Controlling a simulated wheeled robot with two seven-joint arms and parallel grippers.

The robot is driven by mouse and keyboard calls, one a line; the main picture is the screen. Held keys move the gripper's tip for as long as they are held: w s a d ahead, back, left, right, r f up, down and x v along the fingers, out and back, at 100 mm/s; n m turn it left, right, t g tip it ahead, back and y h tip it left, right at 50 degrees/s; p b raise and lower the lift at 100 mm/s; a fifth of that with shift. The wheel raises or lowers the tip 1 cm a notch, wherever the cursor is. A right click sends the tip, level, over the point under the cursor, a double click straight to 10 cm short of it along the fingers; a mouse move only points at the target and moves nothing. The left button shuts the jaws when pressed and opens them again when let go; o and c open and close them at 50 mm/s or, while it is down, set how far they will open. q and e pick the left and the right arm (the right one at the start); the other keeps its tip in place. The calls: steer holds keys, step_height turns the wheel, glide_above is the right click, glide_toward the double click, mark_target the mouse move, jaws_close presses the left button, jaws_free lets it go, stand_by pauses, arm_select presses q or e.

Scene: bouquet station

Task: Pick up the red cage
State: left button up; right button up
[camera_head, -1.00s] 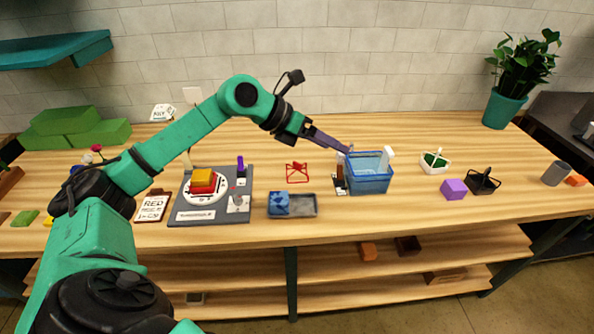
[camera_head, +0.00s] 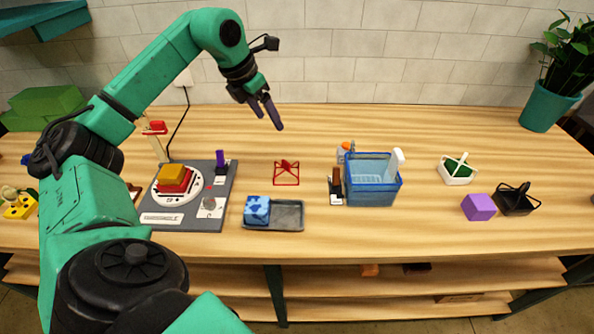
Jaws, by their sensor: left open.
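The red cage (camera_head: 286,173) is a small open wire frame standing on the wooden table, left of the blue basket (camera_head: 371,190). My left gripper (camera_head: 272,114) is open and empty. It hangs in the air above and behind the cage, fingers pointing down, and is apart from it. Nothing hides the cage. My right gripper is not in view.
A grey tray (camera_head: 289,215) with a blue patterned block (camera_head: 257,210) lies in front of the cage. A grey board (camera_head: 217,190) with a round dial and stacked blocks is at left. A purple block (camera_head: 478,207) and black basket (camera_head: 517,200) stand at right.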

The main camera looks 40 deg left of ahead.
arm_select(q)
step_height(320, 180, down, 4)
steer(key=s+r+b, duration=0.1)
steer(key=s+b, duration=0.1)
steer(key=b, duration=0.1)
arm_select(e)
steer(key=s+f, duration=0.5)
arm_select(q)
steer(key=p, duration=0.2)
glide_toward(285, 162)
steer(key=f, duration=0.1)
steer(key=p+x, duration=0.3)
steer(key=x, duration=0.5)
steer(key=shift+w+d, duration=0.15)
steer(key=shift+w, duration=0.05)
steer(key=shift+f, duration=0.15)
jaws_close()
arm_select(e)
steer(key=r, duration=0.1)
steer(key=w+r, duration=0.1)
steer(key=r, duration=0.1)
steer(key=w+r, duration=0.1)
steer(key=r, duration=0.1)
